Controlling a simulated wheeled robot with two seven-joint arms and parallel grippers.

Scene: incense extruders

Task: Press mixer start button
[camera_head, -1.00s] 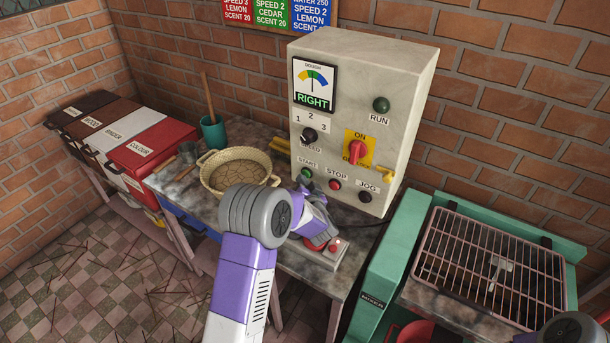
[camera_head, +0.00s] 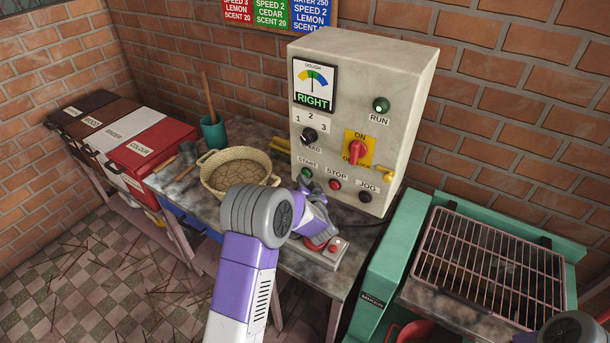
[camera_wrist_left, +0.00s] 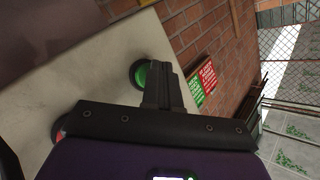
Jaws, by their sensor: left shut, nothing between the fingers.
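The grey control box (camera_head: 410,75) stands on the bench, with the green START button (camera_head: 306,172) low on its front. The red STOP button (camera_head: 335,184) is to its right. My left gripper (camera_head: 301,182) is shut and empty, its tips at the START button. In the left wrist view the shut fingers (camera_wrist_left: 165,90) overlap the edge of the green button (camera_wrist_left: 141,75); whether they touch it cannot be told. My right gripper is not in view.
A red rotary switch (camera_head: 357,150) and a speed knob (camera_head: 309,136) stick out above the buttons. A basket-like bowl (camera_head: 235,178) and a teal cup (camera_head: 213,133) are on the bench to the left. A small red-buttoned box (camera_head: 330,252) lies under my left wrist.

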